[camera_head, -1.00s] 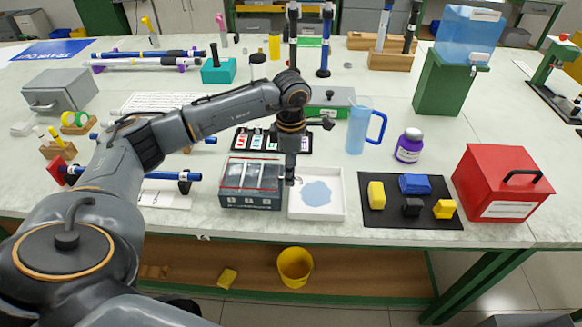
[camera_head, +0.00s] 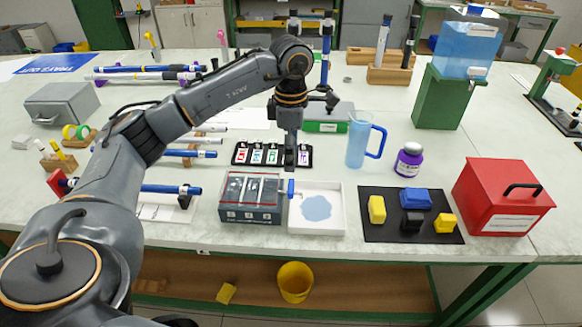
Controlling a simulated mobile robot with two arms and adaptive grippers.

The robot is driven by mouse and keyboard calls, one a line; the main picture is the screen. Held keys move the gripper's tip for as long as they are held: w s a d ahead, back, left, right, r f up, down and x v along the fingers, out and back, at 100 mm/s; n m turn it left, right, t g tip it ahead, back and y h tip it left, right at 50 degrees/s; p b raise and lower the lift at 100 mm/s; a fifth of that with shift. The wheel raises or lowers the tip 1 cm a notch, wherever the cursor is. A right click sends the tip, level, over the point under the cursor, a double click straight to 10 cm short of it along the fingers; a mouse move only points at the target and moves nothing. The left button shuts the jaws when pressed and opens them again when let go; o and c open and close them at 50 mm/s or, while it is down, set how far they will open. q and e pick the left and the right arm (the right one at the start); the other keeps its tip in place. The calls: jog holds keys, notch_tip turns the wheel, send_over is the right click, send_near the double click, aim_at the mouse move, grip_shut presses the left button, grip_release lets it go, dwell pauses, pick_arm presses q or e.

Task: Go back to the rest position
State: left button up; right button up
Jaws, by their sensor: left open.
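My left gripper (camera_head: 290,166) points straight down and is open. It hangs above and behind the seam between the dark numbered box (camera_head: 250,214) and the white tray (camera_head: 318,228). I see nothing held in it. A small blue piece (camera_head: 291,188) shows just below the fingertips, at the box's right end beside the tray; whether it touches either one I cannot tell. The tray has a pale blue patch (camera_head: 317,207) on its floor. My left arm comes in from the lower left and hides part of the table. My right gripper is not in view.
A black labelled strip (camera_head: 243,155) lies behind the box. Blue-and-white rods (camera_head: 192,154) lie left, partly behind my arm. A blue jug (camera_head: 357,148), purple bottle (camera_head: 409,160), black mat (camera_head: 374,229) and red box (camera_head: 500,200) stand to the right.

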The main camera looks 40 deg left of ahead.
pick_arm(q)
notch_tip(320, 180, up, 2)
dwell(0.6)
